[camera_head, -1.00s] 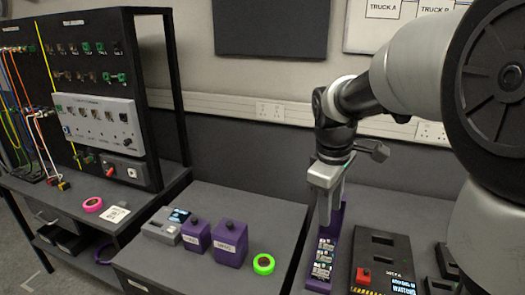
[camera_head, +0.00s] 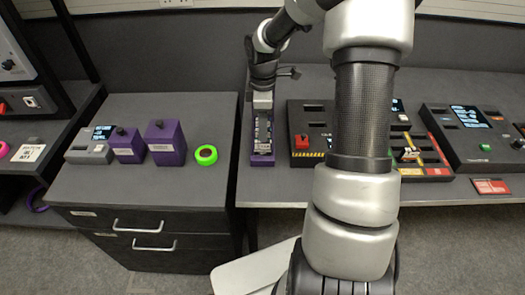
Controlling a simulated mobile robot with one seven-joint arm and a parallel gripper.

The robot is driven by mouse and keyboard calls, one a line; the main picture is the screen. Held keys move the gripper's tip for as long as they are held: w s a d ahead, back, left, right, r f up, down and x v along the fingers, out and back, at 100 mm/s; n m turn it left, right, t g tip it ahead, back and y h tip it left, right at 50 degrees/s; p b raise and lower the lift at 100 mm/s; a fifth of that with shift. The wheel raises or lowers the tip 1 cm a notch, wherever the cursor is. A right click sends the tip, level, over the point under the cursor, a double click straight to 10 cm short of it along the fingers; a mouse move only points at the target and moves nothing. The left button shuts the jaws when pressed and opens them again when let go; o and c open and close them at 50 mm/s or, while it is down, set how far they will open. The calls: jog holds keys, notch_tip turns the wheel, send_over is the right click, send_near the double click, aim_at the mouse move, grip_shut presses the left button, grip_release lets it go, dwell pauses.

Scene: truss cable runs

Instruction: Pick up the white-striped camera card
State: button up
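A narrow purple tray (camera_head: 262,160) stands on the bench and holds a row of small cards (camera_head: 263,132) with pale and dark faces. At this size I cannot tell which card has white stripes. My gripper (camera_head: 263,106) points down over the far part of the tray, in line with the row. Its fingertips are small and partly merge with the cards and tray, so I cannot tell whether it is open, shut or touching a card.
A dark console with a red button (camera_head: 301,141) stands right of the tray, partly behind my arm. Another console (camera_head: 465,135) is farther right. A green tape roll (camera_head: 206,155), purple boxes (camera_head: 165,143) and a grey device (camera_head: 90,147) sit on the left cabinet.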

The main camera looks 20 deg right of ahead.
aim_at(263, 150)
jog(key=f, duration=0.6)
jog(key=shift+s+a+f+b, duration=0.15)
jog(key=shift+s+f+b, duration=0.05)
jog(key=shift+b, duration=0.15)
grip_shut()
